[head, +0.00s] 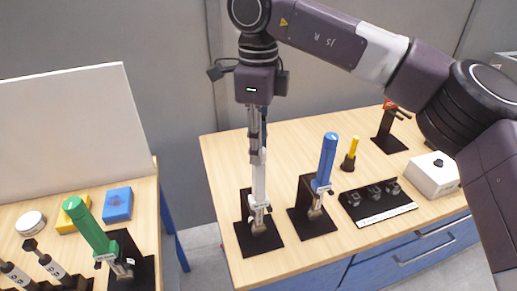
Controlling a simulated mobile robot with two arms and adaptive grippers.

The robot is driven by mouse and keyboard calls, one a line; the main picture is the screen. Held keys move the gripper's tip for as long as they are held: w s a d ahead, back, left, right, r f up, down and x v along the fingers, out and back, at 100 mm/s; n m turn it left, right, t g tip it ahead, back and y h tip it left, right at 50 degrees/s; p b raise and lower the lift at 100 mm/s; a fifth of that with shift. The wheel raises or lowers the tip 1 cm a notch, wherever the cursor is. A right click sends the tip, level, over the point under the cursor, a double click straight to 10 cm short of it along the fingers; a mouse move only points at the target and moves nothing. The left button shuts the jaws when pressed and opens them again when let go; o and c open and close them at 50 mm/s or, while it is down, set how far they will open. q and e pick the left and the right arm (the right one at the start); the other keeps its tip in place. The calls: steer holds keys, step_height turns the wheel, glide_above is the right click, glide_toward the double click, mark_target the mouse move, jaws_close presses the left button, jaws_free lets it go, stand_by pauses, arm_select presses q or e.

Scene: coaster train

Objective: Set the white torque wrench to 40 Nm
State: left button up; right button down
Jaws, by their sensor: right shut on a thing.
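The white torque wrench (260,182) stands upright in a black stand (248,243) near the left side of the right-hand wooden table. My right gripper (258,157) points straight down and is shut on the upper end of its white handle. The fingers partly cover the handle's top. Any scale or setting mark on the wrench is too small to read. My left gripper is not in view.
A blue wrench (326,160) in its own stand is close on the right. Beyond are a yellow-handled tool (351,150), a black tray of sockets (372,214) and a white box with a knob (432,176). A green wrench (90,228) stands on the left table.

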steer(key=m+b, duration=0.1)
steer(key=m, duration=0.4)
steer(key=shift+w+m+b, duration=0.1)
steer(key=shift+m+b, duration=0.2)
steer(key=shift+b, duration=0.05)
steer(key=shift+m+b, duration=0.55)
steer(key=shift+m, duration=1.55)
steer(key=shift+r, duration=0.1)
steer(key=c, duration=1.6)
jaws_free()
step_height(320, 180, up, 12)
